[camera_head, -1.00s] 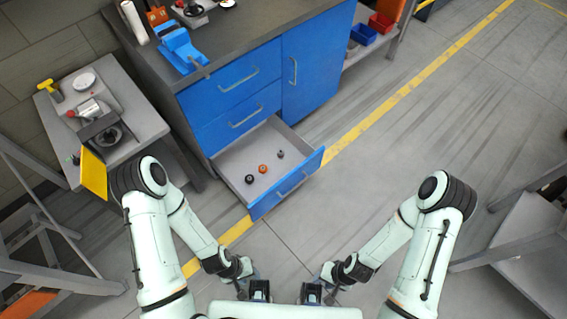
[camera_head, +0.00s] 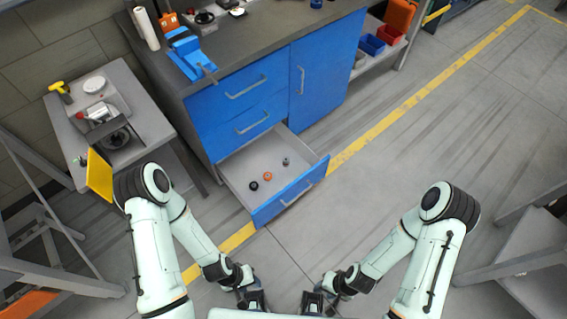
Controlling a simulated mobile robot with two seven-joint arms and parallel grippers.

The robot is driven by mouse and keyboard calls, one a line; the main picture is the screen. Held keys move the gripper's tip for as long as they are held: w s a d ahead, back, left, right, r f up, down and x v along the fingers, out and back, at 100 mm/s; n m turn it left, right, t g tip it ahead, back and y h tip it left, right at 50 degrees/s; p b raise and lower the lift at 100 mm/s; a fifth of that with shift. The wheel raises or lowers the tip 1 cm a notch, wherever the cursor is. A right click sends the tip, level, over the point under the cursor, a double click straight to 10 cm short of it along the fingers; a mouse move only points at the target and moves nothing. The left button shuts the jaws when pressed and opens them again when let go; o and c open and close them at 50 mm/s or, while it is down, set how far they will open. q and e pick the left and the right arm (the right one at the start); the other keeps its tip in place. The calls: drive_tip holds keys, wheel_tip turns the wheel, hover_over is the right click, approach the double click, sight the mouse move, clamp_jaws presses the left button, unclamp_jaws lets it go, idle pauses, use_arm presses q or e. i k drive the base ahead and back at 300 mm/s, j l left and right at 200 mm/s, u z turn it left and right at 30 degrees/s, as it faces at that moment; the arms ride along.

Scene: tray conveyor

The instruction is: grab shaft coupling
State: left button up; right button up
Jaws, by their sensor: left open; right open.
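An open bottom drawer (camera_head: 238,182) of the blue cabinet holds three small parts. They are a black ring-like part (camera_head: 253,186), an orange part (camera_head: 267,176) and a grey upright part (camera_head: 285,161). They are too small for me to tell which is the shaft coupling; the grey one looks most like it. My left gripper (camera_head: 252,302) and my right gripper (camera_head: 314,303) are at the bottom of the view, in front of my body. Both are open and apart from the drawer, with nothing visible in them.
The blue cabinet (camera_head: 318,88) carries a blue vise (camera_head: 190,56) on its worktop. A grey side table (camera_head: 66,128) with a yellow panel (camera_head: 99,175) stands at left. Red and blue bins (camera_head: 372,45) sit on a shelf behind. The floor right of the drawer is clear.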

sight(286, 161)
drive_tip(key=u, duration=1.45)
drive_tip(key=l+u, duration=0.25)
drive_tip(key=u, duration=0.2)
drive_tip(key=l+u, duration=0.3)
drive_tip(key=u, duration=0.15)
drive_tip(key=l+u, duration=0.25)
drive_tip(key=u, duration=0.2)
drive_tip(key=k+l+u, duration=0.1)
drive_tip(key=l+u, duration=0.2)
drive_tip(key=k+l+u, duration=0.15)
drive_tip(key=l+u, duration=0.2)
drive_tip(key=k+l+u, duration=0.8)
drive_tip(key=k+l, duration=0.8)
drive_tip(key=k, duration=0.2)
drive_tip(key=l, duration=0.5)
drive_tip(key=k+u, duration=0.05)
